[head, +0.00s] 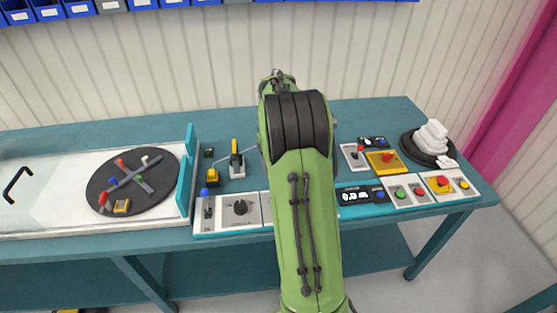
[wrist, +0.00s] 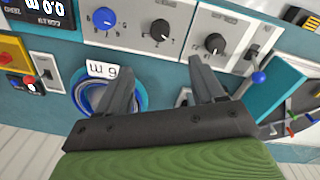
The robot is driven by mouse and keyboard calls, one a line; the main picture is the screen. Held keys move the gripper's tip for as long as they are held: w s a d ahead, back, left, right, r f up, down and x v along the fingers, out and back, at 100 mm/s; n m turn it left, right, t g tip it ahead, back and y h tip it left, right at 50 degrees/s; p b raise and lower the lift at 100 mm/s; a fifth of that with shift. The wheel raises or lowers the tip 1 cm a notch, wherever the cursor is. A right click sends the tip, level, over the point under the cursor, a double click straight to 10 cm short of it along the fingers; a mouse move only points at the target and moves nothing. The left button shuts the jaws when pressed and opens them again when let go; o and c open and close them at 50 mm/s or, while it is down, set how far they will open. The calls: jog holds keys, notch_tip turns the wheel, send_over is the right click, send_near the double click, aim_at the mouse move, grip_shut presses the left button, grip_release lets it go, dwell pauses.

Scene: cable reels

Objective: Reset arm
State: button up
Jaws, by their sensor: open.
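My green arm (head: 305,215) rises through the middle of the head view, its dark ribbed joint (head: 297,120) above the bench. My gripper is hidden behind the arm in that view. In the wrist view my gripper (wrist: 163,68) is open, with its two dark fingers apart and nothing between them. A blue cable coil (wrist: 92,92) with a white label lies beside and partly behind the left finger. The control panel with knobs (wrist: 163,28) lies beyond the fingertips. I cannot tell that the fingers touch anything.
The teal bench (head: 375,112) holds a dark turntable (head: 125,192) at left, a yellow-tipped device (head: 236,160), a yellow switch box (head: 385,160), a button panel (head: 412,193) and a white stacked piece on a black disc (head: 430,140). Blue bins (head: 80,8) line the back wall.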

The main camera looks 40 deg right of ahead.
dwell(0.4)
jog(key=s+a+r+t, duration=0.1)
jog(key=s+a+r, duration=0.25)
jog(key=a, duration=0.25)
jog(key=s+a+r+n+t, duration=0.1)
jog(key=s+a+r, duration=0.1)
jog(key=a+r, duration=0.25)
jog(key=s+a+r+t, duration=0.1)
jog(key=s+a+r, duration=0.1)
jog(key=a+r, duration=0.35)
jog(key=s+a+f+n+t, duration=0.1)
jog(key=s+a+f+t, duration=0.1)
jog(key=s+a, duration=0.7)
jog(key=s+f, duration=0.1)
jog(key=s, duration=0.2)
jog(key=shift+s+a+t, duration=0.2)
jog(key=shift+s+t, duration=0.1)
jog(key=shift+s, duration=0.05)
